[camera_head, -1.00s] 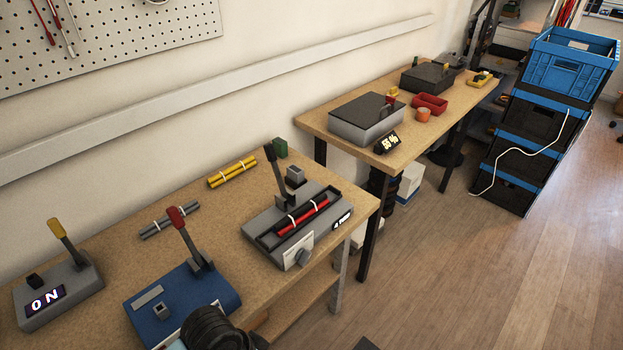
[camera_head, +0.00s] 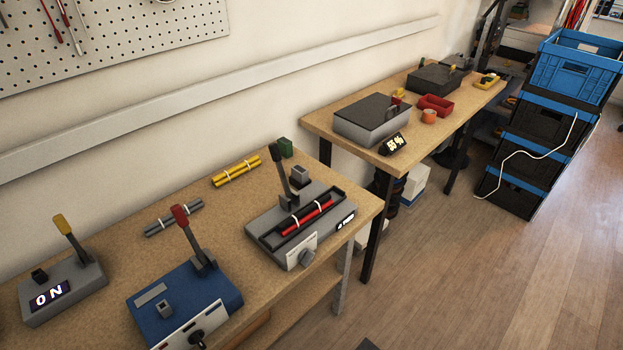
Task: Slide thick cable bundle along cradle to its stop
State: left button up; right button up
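A red and black cable bundle (camera_head: 308,217) with white ties lies in a dark cradle (camera_head: 263,239) on top of a grey box (camera_head: 287,253). The box sits at the right end of the near bench. A yellow bundle (camera_head: 236,171) and a grey bundle (camera_head: 174,218) lie loose on the bench. Neither of my grippers is in view.
A blue box (camera_head: 185,299) with a red-tipped lever and a grey box (camera_head: 60,289) reading ON stand on the near bench (camera_head: 120,254). A gap separates it from the far bench, which holds a grey case (camera_head: 371,120). Blue-black crates (camera_head: 567,72) stand at right.

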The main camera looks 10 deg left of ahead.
aim_at(300, 219)
jog(key=l+u, duration=0.2)
jog(key=u, duration=0.15)
jog(key=i+l+u, duration=0.1)
jog(key=u, duration=0.25)
jog(key=l+u, duration=0.35)
